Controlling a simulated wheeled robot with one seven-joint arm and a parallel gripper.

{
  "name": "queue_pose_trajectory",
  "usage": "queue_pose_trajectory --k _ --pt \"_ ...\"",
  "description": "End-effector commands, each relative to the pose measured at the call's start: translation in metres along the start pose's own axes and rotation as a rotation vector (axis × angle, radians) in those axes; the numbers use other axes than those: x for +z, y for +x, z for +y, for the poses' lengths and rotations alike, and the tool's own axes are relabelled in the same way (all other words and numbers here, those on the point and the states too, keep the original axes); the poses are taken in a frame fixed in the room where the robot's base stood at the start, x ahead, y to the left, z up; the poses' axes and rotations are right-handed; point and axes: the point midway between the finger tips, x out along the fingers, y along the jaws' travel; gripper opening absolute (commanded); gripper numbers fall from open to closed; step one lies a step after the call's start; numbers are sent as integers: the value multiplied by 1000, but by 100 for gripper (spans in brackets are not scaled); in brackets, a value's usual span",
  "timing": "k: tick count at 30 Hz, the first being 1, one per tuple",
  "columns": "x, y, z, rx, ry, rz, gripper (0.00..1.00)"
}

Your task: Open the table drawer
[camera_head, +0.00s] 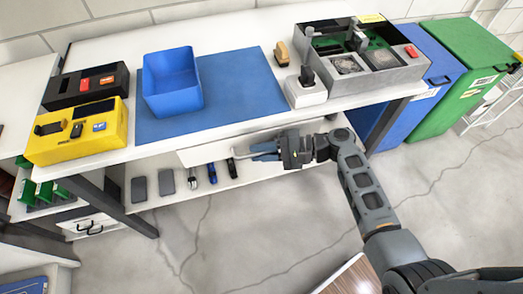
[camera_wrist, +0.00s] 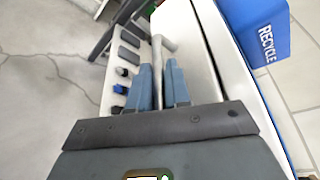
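The table drawer (camera_head: 212,149) is a white front panel below the tabletop's front edge. Its pale bar handle (camera_head: 238,154) shows just left of my gripper, and it also shows in the wrist view (camera_wrist: 158,53). My gripper (camera_head: 258,151) is at the drawer front with its blue-grey fingers pointing left along the panel. In the wrist view my gripper's fingers (camera_wrist: 160,82) lie close on both sides of the handle bar, and my gripper looks shut on it. The fingers hide part of the handle. I cannot tell how far the drawer stands out.
The white table (camera_head: 130,152) carries a blue bin (camera_head: 172,85) on a blue mat (camera_head: 225,95), a yellow device (camera_head: 80,133) and a grey equipment box (camera_head: 375,75). A lower shelf (camera_head: 215,185) holds several small items. Blue and green bins stand right. The floor in front is clear.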

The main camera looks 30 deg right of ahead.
Motion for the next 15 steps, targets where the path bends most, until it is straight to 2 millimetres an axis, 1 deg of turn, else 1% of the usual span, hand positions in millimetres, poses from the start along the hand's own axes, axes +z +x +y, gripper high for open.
queue_pose_trajectory --k 15 --pt "1 -1 1 0 2 1 0"
